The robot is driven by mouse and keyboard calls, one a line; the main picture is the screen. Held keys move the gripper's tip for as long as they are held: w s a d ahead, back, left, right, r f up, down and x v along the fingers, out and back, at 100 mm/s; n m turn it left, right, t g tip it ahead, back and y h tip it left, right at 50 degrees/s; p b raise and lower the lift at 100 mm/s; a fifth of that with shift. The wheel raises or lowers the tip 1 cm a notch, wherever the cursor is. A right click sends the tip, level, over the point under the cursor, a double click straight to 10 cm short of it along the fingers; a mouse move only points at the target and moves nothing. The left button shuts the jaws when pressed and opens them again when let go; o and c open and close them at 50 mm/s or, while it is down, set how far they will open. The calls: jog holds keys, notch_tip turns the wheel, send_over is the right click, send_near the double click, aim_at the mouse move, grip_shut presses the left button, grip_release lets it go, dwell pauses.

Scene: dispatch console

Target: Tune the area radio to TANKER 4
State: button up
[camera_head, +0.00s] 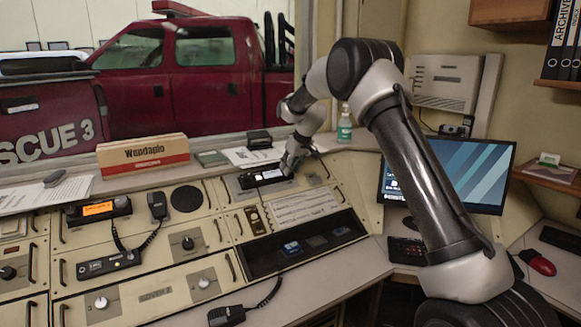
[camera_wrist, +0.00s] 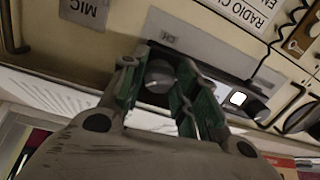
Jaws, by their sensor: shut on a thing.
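A dark radio with a lit white display (camera_head: 262,177) is set in the upper middle of the console; no wording on its display can be read. My gripper (camera_head: 289,166) reaches down over the radio's right end. In the wrist view, my gripper (camera_wrist: 158,68) has its green-padded fingers on both sides of a round dark knob (camera_wrist: 160,78) and is shut on it. The fingers partly hide the knob, and its pointer cannot be made out. The radio's bright display (camera_wrist: 238,98) shows to the right of the fingers.
A second radio (camera_head: 97,208) with an orange display stands at the left, with a corded handset (camera_head: 157,205). A white card (camera_wrist: 245,12) reading "RADIO CH" is cut off by the frame. A window with a red truck lies behind.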

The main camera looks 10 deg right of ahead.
jog(key=shift+m, duration=0.4)
jog(key=o, duration=0.7)
jog(key=shift+o, duration=0.2)
jog(key=v, duration=1.2)
jog(key=shift+s, duration=0.1)
